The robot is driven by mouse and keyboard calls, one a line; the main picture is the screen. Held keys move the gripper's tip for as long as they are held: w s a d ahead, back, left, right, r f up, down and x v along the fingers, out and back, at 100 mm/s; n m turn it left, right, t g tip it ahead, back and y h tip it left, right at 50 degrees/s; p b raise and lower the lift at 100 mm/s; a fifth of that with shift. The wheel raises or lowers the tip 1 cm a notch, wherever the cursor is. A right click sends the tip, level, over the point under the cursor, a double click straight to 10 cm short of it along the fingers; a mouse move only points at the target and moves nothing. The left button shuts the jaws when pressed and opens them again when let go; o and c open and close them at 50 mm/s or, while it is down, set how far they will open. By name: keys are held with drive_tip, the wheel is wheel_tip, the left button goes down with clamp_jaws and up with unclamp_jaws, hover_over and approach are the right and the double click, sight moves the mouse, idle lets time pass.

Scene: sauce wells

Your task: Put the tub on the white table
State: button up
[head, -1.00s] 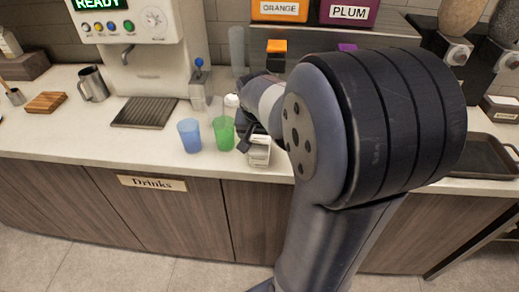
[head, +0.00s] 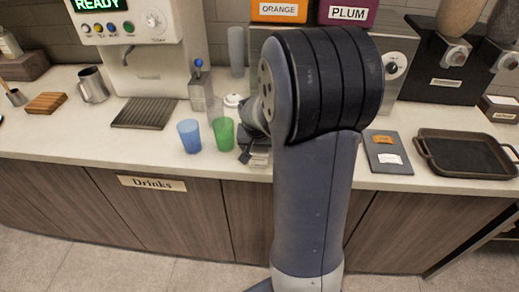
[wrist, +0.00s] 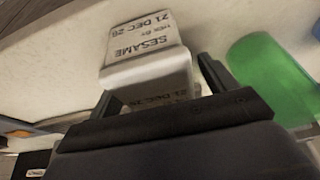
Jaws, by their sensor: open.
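A small white tub (wrist: 148,78) with a label reading SESAME and a date stands on the pale counter. In the head view the tub (head: 259,160) is mostly hidden, with only a small part showing below my gripper. My gripper (wrist: 156,80) is open, with one finger on each side of the tub in the wrist view. I cannot tell whether the fingers touch it. In the head view one dark finger of my gripper (head: 246,146) shows beside the green cup. No separate white table can be made out.
A green cup (head: 224,134) stands close left of my gripper, with a blue cup (head: 189,136) beyond it. Right of my arm lie a grey board (head: 388,150) with labels and a dark tray (head: 465,153). The counter's front left (head: 100,145) is clear.

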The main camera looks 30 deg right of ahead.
drive_tip(key=shift+f+b, duration=0.2)
drive_tip(key=shift+b, duration=0.15)
idle(0.3)
drive_tip(key=shift+c, duration=0.6)
drive_tip(key=c, duration=1)
drive_tip(key=shift+c, duration=1.2)
drive_tip(key=shift+r, duration=0.1)
